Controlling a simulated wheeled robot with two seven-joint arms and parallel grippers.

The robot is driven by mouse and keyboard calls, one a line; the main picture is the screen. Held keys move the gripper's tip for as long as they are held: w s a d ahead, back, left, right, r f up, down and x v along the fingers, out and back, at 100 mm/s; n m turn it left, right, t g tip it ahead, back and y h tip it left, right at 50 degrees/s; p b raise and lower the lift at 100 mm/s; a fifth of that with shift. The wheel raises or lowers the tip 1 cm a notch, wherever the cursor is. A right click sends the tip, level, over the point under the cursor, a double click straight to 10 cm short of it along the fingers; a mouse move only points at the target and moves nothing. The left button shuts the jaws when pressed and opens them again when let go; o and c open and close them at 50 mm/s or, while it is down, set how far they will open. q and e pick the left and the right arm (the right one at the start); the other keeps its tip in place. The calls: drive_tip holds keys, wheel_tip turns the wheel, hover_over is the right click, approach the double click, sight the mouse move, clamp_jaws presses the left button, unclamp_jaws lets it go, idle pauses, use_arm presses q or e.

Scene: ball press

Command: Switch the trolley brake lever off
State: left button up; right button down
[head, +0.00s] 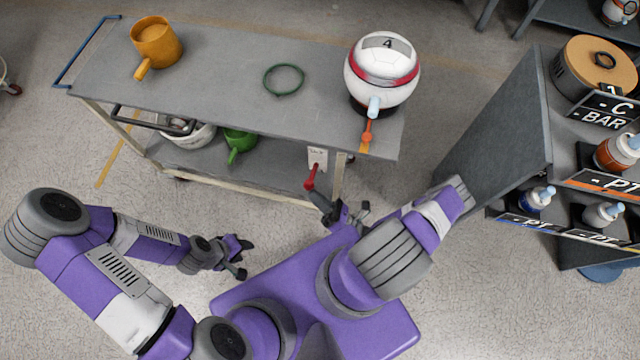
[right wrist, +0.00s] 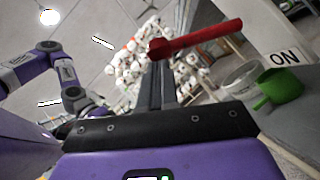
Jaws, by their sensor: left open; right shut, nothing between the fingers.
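The red brake lever (head: 311,178) sits at the front right of the grey trolley (head: 220,75), below a small white label plate (head: 317,155). In the right wrist view the lever (right wrist: 205,37) crosses close to my fingertips, its round end towards the left. A label there reads "ON" (right wrist: 285,57). My right gripper (head: 318,196) is shut and empty, right at the lever; I cannot tell whether they touch. The right wrist view also shows its closed fingers (right wrist: 162,70). My left gripper (head: 243,258) is open and empty, in front of the trolley.
The trolley top carries an orange mug (head: 157,43), a green ring (head: 284,79) and a white-and-red ball (head: 383,70) on a dark holder. A green mug (head: 239,143) and white bowl (head: 192,137) are on its lower shelf. A rack (head: 500,125) with bottles stands at right.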

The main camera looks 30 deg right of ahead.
drive_tip(key=shift+r, duration=0.1)
drive_tip(key=a+f+b+v, duration=0.1)
drive_tip(key=f+b+v, duration=0.1)
drive_tip(key=v, duration=1.1)
drive_tip(key=shift+w+a+b, duration=0.3)
drive_tip(key=shift+a+b, duration=0.15)
drive_tip(key=shift+b, duration=0.35)
drive_tip(key=shift+s+f, duration=0.1)
drive_tip(key=shift+f, duration=0.05)
